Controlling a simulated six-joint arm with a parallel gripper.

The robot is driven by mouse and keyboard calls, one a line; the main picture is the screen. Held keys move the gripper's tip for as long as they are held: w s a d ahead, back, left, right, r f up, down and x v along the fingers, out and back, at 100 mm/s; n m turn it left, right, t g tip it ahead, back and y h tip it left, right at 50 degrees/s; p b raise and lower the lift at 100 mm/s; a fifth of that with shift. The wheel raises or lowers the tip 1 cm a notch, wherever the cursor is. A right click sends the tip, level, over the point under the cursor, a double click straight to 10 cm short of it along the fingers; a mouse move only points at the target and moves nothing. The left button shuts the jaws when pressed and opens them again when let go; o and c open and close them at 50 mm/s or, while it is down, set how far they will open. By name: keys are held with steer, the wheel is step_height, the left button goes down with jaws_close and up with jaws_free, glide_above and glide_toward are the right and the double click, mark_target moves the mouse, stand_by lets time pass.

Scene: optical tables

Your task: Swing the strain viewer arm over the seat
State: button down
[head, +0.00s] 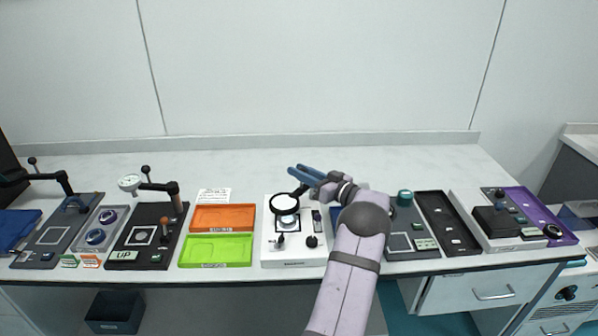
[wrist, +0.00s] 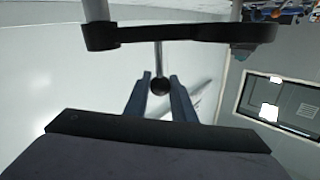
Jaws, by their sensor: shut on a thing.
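The strain viewer is a white unit (head: 267,248) in the middle of the table. Its black-rimmed round viewer (head: 273,211) stands above the white base, on a dark arm. A pale square seat lies on the base in the head view, close under the ring; I cannot tell whether the two line up. In the wrist view the black viewer arm (wrist: 190,34) runs across the top from a grey post (wrist: 96,12). A thin rod with a black ball knob (wrist: 160,86) hangs between my blue fingers. My gripper (head: 294,169) is shut on this knob, behind the unit.
Orange (head: 223,218) and green (head: 215,250) trays lie left of the unit. A dark plate with a teal knob (head: 404,197) and a black tray (head: 447,223) lie right, beyond my arm.

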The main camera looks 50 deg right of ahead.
steer(key=shift+s+d+r+n+y, duration=0.1)
steer(key=shift+s+n+y, duration=0.15)
steer(key=shift+n+y, duration=0.35)
steer(key=c, duration=1.5)
jaws_free()
steer(key=shift+s, duration=0.1)
steer(key=s, duration=0.2)
steer(key=s+b, duration=0.1)
steer(key=s, duration=0.2)
steer(key=s+b, duration=0.1)
steer(key=s, duration=0.1)
steer(key=shift+s+d, duration=0.15)
steer(key=shift+d, duration=0.15)
